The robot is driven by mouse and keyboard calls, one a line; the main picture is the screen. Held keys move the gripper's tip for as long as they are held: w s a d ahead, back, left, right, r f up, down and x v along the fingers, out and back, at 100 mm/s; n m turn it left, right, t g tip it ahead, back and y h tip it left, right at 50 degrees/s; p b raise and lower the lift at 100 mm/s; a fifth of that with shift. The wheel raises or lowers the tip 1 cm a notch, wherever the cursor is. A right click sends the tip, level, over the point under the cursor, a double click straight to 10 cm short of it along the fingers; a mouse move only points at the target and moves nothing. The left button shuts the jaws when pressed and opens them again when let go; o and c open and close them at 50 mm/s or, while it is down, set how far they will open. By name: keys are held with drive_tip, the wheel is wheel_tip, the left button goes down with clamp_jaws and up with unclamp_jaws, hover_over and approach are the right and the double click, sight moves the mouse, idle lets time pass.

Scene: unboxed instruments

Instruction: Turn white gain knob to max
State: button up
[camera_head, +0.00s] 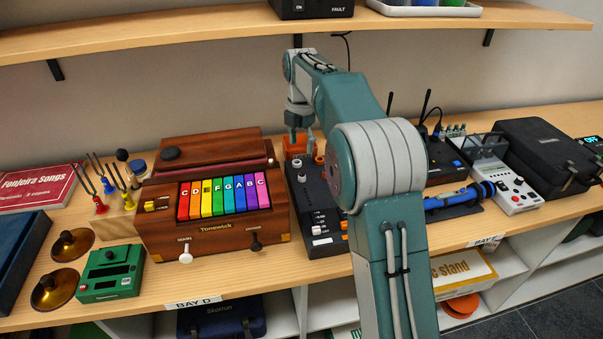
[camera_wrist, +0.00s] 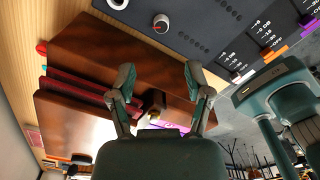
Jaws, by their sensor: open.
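A dark mixer panel (camera_wrist: 215,22) crosses the top of the wrist view. On it is a round white knob (camera_wrist: 161,22) with a red mark, beyond my fingertips. I cannot read a gain label beside it. A second pale knob (camera_wrist: 118,4) is cut by the top edge. In the head view the mixer (camera_head: 322,205) stands right of the wooden instrument, partly behind my arm; a pale knob (camera_head: 297,164) shows near its back. My gripper (camera_head: 299,134) hangs above the mixer's back end. In the wrist view its fingers (camera_wrist: 160,75) are apart and empty.
The wooden Tonewick instrument (camera_head: 210,228) with rainbow keys stands left of the mixer, with a white front knob (camera_head: 185,256). White (camera_wrist: 238,77), orange (camera_wrist: 270,57) and purple (camera_wrist: 308,30) sliders sit on the mixer. An orange object (camera_head: 295,146) is behind it.

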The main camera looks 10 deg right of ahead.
sight(302, 175)
wheel_tip(302, 175, down, 10)
drive_tip(key=shift+f, duration=0.1)
idle(0.4)
clamp_jaws()
